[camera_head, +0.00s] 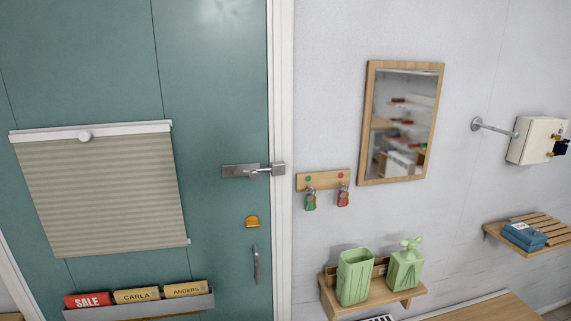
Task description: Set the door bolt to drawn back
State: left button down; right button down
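The door bolt (241,171) is a metal plate with a bright rod and small knob, mounted on the edge of the teal door (220,60). The rod runs right to the metal keeper (278,169) on the white door frame (282,100) and appears to meet it. The picture is too small to tell how far the rod goes into the keeper. Neither of my grippers shows in the head view.
Below the bolt are a yellow fitting (252,221) and a door handle (256,265). A blind (100,190) and a letter rack (140,308) hang on the door. Right of the frame are a key board (323,180), a mirror (367,125) and a shelf (380,297) with green containers.

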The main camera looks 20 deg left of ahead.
aim_at(253, 174)
jog(key=i, duration=1)
jog(key=u, duration=1)
